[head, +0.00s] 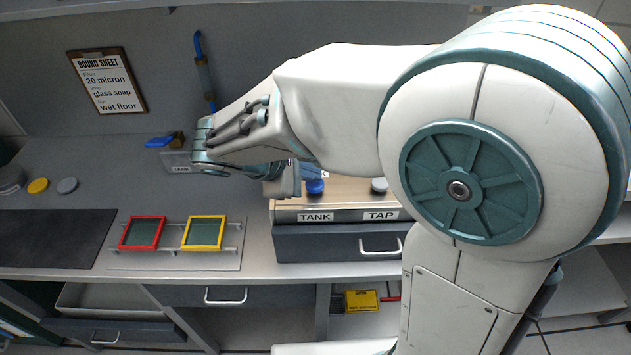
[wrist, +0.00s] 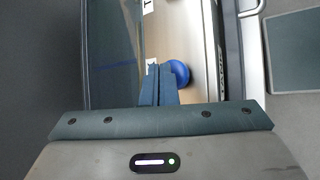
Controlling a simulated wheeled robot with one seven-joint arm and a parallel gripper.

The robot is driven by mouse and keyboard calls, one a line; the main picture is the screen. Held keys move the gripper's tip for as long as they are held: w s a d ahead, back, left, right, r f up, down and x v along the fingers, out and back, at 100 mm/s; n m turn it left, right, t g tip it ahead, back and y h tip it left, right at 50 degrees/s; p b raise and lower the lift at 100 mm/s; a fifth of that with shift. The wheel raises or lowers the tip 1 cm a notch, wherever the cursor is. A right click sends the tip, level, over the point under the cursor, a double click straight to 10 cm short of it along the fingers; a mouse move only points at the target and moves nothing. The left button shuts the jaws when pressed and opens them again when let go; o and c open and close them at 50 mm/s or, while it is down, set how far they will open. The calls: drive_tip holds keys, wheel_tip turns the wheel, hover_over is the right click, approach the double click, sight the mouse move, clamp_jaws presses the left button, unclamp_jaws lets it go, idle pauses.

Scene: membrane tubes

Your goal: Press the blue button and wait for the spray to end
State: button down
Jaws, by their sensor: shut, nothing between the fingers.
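The blue button (head: 315,187) sits on the wooden top of a control box (head: 345,190), above the label TANK. My gripper (head: 311,174) is shut and empty, with its fingertips right at the button in the head view. In the wrist view the closed fingers (wrist: 158,84) stand just left of the blue button (wrist: 180,73) and overlap its edge. I cannot tell whether they touch it or whether it is pressed down. No spray shows in either view.
A pale grey button (head: 379,184) sits to the right, above the label TAP. A red frame (head: 142,233) and a yellow frame (head: 204,232) lie on a plate at the left. A blue-handled valve (head: 160,141) is behind. A clipboard (head: 107,80) hangs on the wall.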

sight(311, 185)
drive_tip(key=shift+f+b, duration=0.5)
drive_tip(key=shift+f, duration=0.1)
idle(0.6)
drive_tip(key=shift+r, duration=0.1)
drive_tip(key=shift+r+p, duration=0.85)
drive_tip(key=shift+r, duration=0.1)
drive_tip(key=shift+r, duration=0.1)
wheel_tip(311, 185, up, 5)
drive_tip(key=p, duration=0.4)
drive_tip(key=shift+d, duration=0.15)
idle(0.5)
